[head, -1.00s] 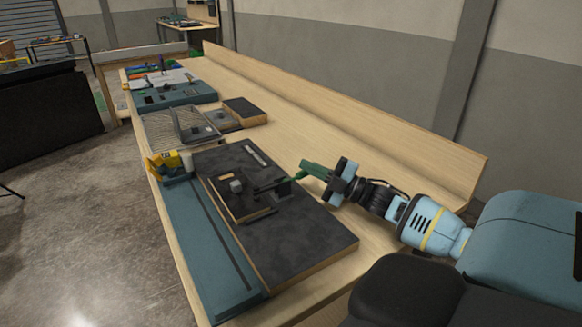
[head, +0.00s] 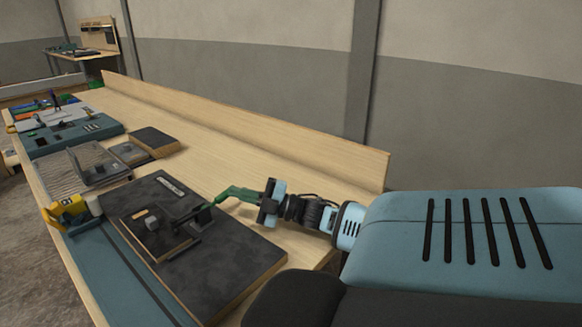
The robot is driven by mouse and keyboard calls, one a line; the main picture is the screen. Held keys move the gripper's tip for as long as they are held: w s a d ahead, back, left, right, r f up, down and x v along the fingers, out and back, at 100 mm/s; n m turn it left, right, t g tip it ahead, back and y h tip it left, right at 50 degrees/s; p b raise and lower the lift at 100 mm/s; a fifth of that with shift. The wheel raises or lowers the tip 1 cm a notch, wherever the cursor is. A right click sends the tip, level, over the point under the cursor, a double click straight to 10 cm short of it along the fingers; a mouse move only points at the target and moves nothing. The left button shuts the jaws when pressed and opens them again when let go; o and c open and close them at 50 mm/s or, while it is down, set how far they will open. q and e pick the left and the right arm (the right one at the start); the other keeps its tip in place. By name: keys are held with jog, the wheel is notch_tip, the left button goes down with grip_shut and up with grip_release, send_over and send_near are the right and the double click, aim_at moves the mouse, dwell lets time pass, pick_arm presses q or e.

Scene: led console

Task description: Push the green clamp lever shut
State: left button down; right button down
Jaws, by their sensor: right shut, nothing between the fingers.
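The green clamp lever (head: 238,193) sticks out to the right from a dark clamp on the black-topped board (head: 245,259). Its handle reaches past the board's right edge, over the bare wood of the bench. My right gripper (head: 263,203) is shut and empty at the outer end of the lever. The fingertips overlap the handle end in the picture; I cannot tell whether they touch it. A small dark plate with a grey block (head: 152,223) sits at the left of the clamp. My left gripper is not in view.
A blue-grey strip (head: 112,272) runs along the bench's front edge, with a yellow part (head: 68,208) at its far end. Ribbed and dark plates and a blue console (head: 75,134) lie farther back. The wooden bench (head: 235,150) is clear towards its rear ledge.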

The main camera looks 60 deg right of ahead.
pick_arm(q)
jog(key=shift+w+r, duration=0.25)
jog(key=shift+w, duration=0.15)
pick_arm(e)
jog(key=r+v, duration=0.1)
jog(key=v, duration=0.3)
jog(key=r+v, duration=0.1)
jog(key=v, duration=0.4)
jog(key=r+v, duration=0.1)
jog(key=v, duration=0.3)
jog(key=shift+s+d, duration=0.25)
jog(key=shift+s, duration=0.35)
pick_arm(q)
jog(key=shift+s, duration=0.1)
